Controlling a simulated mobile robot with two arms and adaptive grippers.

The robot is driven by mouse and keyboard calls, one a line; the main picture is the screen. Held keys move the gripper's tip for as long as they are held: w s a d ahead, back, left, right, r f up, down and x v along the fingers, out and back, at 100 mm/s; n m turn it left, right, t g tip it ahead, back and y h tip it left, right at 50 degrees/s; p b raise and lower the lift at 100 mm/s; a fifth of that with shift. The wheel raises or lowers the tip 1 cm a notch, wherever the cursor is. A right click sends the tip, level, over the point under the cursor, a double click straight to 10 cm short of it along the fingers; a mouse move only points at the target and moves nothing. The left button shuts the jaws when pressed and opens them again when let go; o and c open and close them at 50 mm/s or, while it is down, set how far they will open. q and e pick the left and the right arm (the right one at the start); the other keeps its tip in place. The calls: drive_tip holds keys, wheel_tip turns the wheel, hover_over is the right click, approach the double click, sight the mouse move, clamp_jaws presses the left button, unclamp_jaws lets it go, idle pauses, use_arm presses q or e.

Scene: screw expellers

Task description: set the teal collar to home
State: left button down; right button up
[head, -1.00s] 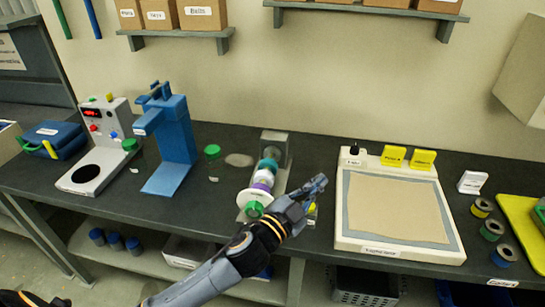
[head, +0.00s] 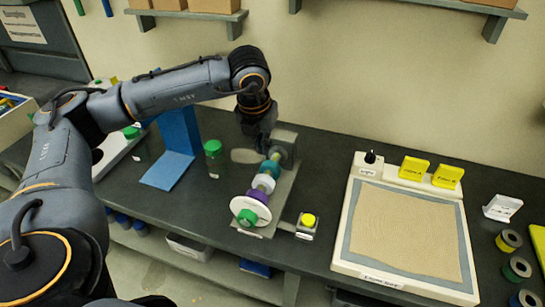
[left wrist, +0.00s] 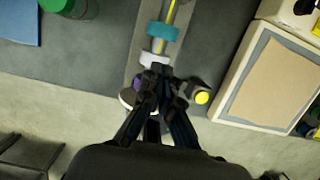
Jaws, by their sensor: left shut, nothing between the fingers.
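A purple collar (head: 257,197), a white disc (head: 244,206) and a green end knob (head: 247,217) follow toward the front. My left gripper (head: 264,149) points down over the expeller, shut and empty. In the left wrist view, its fingertips (left wrist: 158,72) overlap the white collar's near edge, and the teal collar (left wrist: 163,30) shows beyond them. I cannot tell whether they touch anything. My right gripper is out of view.
A small box with a yellow button (head: 308,220) stands right of the expeller.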

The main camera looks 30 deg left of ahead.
sight(274, 160)
use_arm(q)
drive_tip(key=p+x, duration=0.2)
drive_tip(key=x, duration=0.6)
drive_tip(key=shift+f+p, duration=0.35)
drive_tip(key=shift+f, duration=0.45)
drive_tip(key=shift+w, duration=0.15)
drive_tip(key=w+b, duration=0.2)
drive_tip(key=w+a+b, duration=0.1)
drive_tip(key=w+b, duration=0.1)
drive_tip(key=shift+w+f, duration=0.2)
drive_tip(key=shift+w+a+r, duration=0.1)
drive_tip(key=shift+w, duration=0.25)
drive_tip(key=shift+s+r, duration=0.1)
drive_tip(key=shift+r, duration=0.2)
